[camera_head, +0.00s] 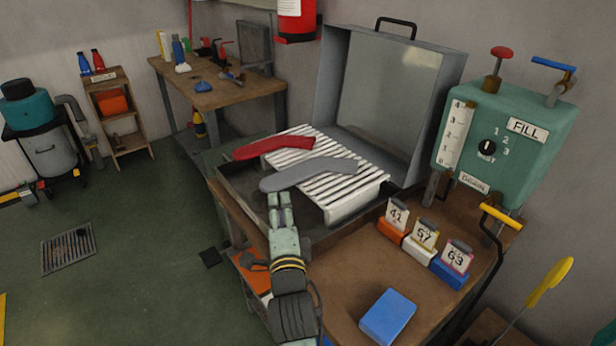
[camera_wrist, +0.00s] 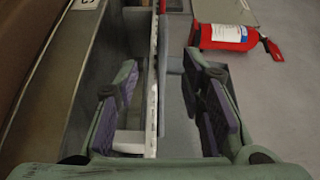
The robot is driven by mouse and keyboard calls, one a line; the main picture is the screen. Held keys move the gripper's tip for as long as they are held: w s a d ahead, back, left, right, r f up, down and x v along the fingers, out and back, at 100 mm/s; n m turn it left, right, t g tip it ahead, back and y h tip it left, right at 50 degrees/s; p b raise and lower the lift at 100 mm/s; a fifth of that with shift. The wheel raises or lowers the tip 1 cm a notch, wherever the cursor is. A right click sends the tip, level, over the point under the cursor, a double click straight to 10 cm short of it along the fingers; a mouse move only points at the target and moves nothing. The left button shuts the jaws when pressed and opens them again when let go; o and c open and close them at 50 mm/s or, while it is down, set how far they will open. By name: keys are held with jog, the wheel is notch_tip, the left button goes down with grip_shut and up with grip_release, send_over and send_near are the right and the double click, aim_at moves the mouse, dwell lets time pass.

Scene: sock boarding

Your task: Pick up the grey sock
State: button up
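The grey sock (camera_head: 308,176) lies flat across the white slatted rack (camera_head: 352,203), with its left end reaching past the rack's edge. The red sock (camera_head: 275,146) lies behind it on the same rack. My gripper (camera_head: 279,198) is at the left end of the grey sock, in front of the rack. In the wrist view my gripper (camera_wrist: 166,100) has its two fingers wide apart. A narrow grey shape, which looks like the grey sock (camera_wrist: 174,98) seen edge-on, stands between them, with a gap visible on each side. I cannot tell whether either finger touches it.
The rack sits in a grey press or case with a raised lid (camera_head: 385,95). To the right are number tags (camera_head: 421,235), a blue block (camera_head: 388,316) and a green control box (camera_head: 503,150). A red extinguisher (camera_head: 296,20) hangs behind. Floor at left is mostly clear.

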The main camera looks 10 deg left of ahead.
aim_at(278, 193)
jog(key=b, duration=0.1)
jog(key=w+f+b, duration=0.1)
jog(key=b, duration=0.1)
jog(key=shift+w+a, duration=0.2)
jog(key=w+b, duration=0.1)
jog(key=b, duration=0.3)
jog(key=shift+w+a+r, duration=0.15)
jog(key=shift+a, duration=0.05)
jog(key=shift+w+r+b, duration=0.15)
jog(key=shift+b, duration=0.2)
jog(key=x, duration=0.1)
jog(key=p+x, duration=0.2)
jog(key=shift+w+a+r, duration=0.1)
jog(key=shift+w+r, duration=0.05)
jog(key=shift+r, duration=0.15)
jog(key=p+x, duration=0.1)
jog(key=x, duration=0.1)
jog(key=p+x, duration=0.1)
jog(key=shift+w+a+r, duration=0.15)
jog(key=shift+w+r, duration=0.05)
jog(key=shift+w, duration=0.15)
jog(key=shift+w+a+f, duration=0.1)
jog(key=shift+w+f, duration=0.05)
jog(key=shift+w, duration=0.25)
grip_shut()
